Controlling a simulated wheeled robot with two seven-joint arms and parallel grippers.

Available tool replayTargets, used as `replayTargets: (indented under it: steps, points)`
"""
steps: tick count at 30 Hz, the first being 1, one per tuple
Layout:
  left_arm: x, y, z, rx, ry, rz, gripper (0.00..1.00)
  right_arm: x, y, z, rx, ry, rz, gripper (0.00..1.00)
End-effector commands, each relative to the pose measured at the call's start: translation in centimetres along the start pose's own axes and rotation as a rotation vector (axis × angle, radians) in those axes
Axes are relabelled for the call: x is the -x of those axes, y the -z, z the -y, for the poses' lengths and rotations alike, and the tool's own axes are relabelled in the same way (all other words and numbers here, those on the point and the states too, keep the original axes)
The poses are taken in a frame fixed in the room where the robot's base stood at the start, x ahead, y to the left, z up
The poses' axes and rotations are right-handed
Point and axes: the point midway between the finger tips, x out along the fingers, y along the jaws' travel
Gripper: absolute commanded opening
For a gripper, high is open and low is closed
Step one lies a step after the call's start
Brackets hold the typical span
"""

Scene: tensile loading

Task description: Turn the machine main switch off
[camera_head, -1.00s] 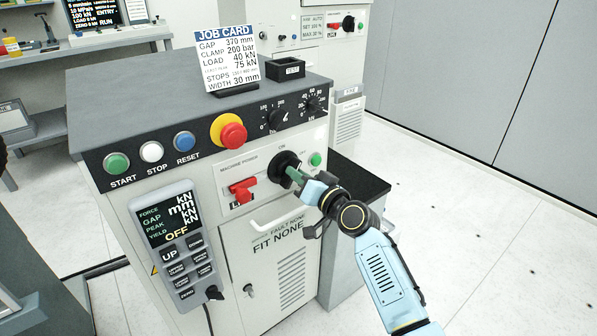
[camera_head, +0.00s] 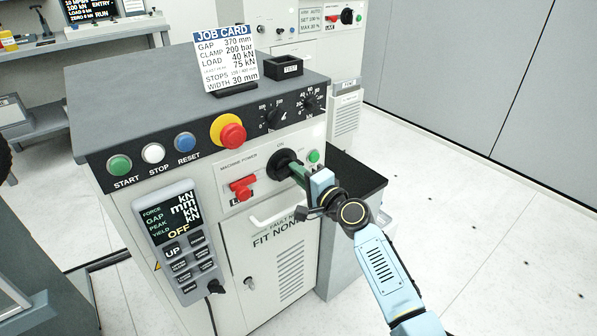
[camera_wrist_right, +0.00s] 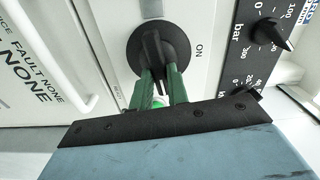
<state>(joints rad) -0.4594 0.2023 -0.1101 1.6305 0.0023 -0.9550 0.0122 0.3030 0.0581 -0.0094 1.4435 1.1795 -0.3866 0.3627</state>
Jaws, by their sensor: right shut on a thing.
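The machine main switch (camera_head: 284,160) is a round black rotary knob on the panel marked MACHINE POWER, below the word ON. In the right wrist view the knob (camera_wrist_right: 153,55) has a raised black bar. My right gripper (camera_head: 297,170) reaches it from the lower right. Its two green fingers (camera_wrist_right: 160,85) are closed on either side of the bar. A green lamp (camera_head: 313,157) glows right of the knob, partly behind the fingers in the wrist view. The handheld display (camera_head: 166,222) reads OFF on its bottom line. My left gripper does not show.
A red lever switch (camera_head: 242,188) sits left of the knob. A white handle (camera_head: 276,214) sticks out below, close to my right gripper. A red emergency stop (camera_head: 232,136) and two dials (camera_head: 275,116) are above. Floor at the right is open.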

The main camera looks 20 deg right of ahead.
Motion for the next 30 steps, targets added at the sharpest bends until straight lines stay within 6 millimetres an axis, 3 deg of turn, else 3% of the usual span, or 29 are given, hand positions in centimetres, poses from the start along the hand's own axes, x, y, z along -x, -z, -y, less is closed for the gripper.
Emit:
replayTargets:
  steps: [10, 25, 26, 30]
  points:
    - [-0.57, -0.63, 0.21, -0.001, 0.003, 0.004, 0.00, 0.00, -0.06, -0.11, -0.121, -0.001, 0.001, 0.00]
    - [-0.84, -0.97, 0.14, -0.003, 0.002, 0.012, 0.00, 0.00, -0.07, -0.15, -0.138, 0.000, 0.001, 0.00]
    - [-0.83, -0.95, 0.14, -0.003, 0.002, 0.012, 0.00, 0.00, -0.07, -0.15, -0.138, 0.000, 0.001, 0.19]
    - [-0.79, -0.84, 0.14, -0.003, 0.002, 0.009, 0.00, 0.00, -0.06, -0.14, -0.137, 0.000, 0.001, 0.37]
